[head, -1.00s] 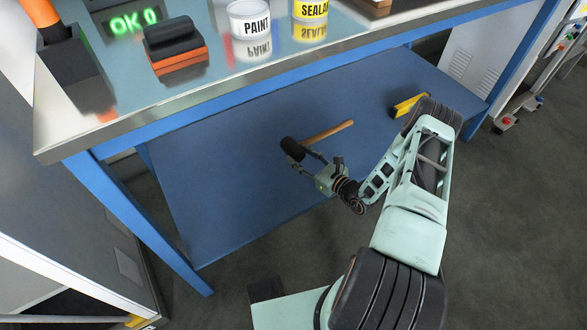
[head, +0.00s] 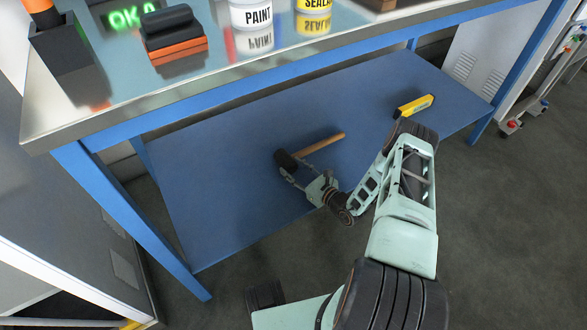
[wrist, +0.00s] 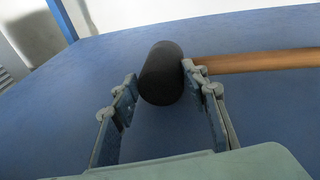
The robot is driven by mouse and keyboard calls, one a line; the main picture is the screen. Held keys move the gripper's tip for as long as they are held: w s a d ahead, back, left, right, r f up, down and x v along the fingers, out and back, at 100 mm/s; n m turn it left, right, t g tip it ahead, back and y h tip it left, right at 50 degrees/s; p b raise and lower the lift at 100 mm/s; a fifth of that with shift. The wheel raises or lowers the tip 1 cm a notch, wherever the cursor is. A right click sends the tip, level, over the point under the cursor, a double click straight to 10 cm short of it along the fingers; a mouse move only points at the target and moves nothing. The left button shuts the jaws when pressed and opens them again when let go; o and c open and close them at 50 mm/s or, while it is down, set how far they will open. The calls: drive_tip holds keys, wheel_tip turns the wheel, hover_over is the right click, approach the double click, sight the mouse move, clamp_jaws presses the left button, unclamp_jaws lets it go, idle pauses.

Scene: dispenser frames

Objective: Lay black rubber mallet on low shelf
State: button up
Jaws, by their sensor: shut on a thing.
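The black rubber mallet has a black head (head: 286,160) and a light wooden handle (head: 322,144) pointing right. My gripper (head: 298,172) is shut on the mallet by its head. In the wrist view the two fingers (wrist: 160,76) stand on either side of the black head (wrist: 163,82), and the handle (wrist: 260,60) runs out past the right finger. The mallet is level, over the blue low shelf (head: 225,215), very close to its surface. I cannot tell whether it touches.
A yellow tool (head: 414,106) lies at the shelf's right. The bench top (head: 110,85) overhangs the shelf's back, carrying a paint can (head: 250,16), a sealant can (head: 314,10) and a black-and-orange block (head: 173,38). A blue leg (head: 140,225) stands at the left. The shelf's left part is clear.

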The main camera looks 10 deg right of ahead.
drive_tip(key=o, duration=1.6)
drive_tip(key=shift+c, duration=0.2)
drive_tip(key=shift+s+d+r, duration=0.2)
drive_tip(key=shift+s, duration=0.05)
drive_tip(key=p+v, duration=0.4)
drive_tip(key=v, duration=0.7)
drive_tip(key=shift+s+d, duration=0.1)
drive_tip(key=shift+s, duration=0.1)
